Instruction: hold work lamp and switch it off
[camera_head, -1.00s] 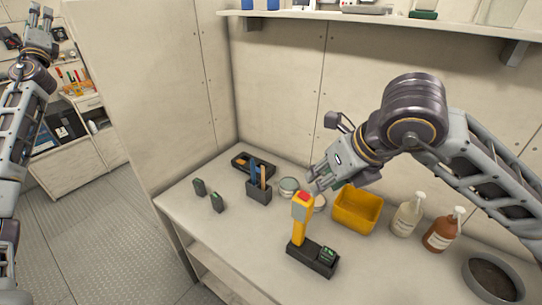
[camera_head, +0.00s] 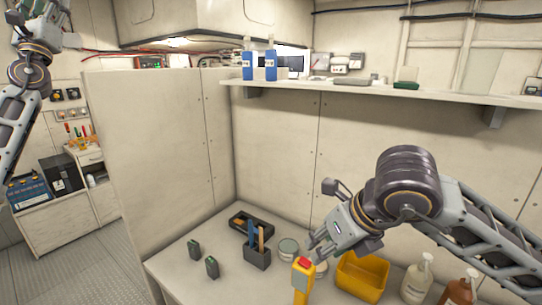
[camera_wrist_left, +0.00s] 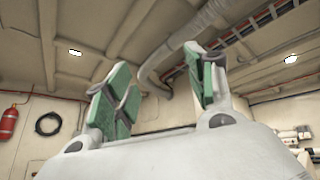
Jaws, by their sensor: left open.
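The work lamp (camera_head: 301,283) is yellow with a red top and stands upright on the bench; the frame's bottom edge cuts off its lower part. My right gripper (camera_head: 318,246) is just above and behind the lamp's top, fingers pointing down and left. I cannot tell whether it touches the lamp or how wide its fingers are. My left gripper (camera_head: 38,22) is raised at the upper left, far from the lamp. In the left wrist view its green-padded fingers (camera_wrist_left: 160,80) are apart and empty, with the ceiling behind them.
On the bench (camera_head: 185,268) are two small dark blocks (camera_head: 203,258), a black holder (camera_head: 257,256) with upright tools, a black tray (camera_head: 252,223), round tins (camera_head: 288,247), a yellow bin (camera_head: 362,278) and pump bottles (camera_head: 418,279). A shelf (camera_head: 400,95) runs above. A partition (camera_head: 150,160) stands left.

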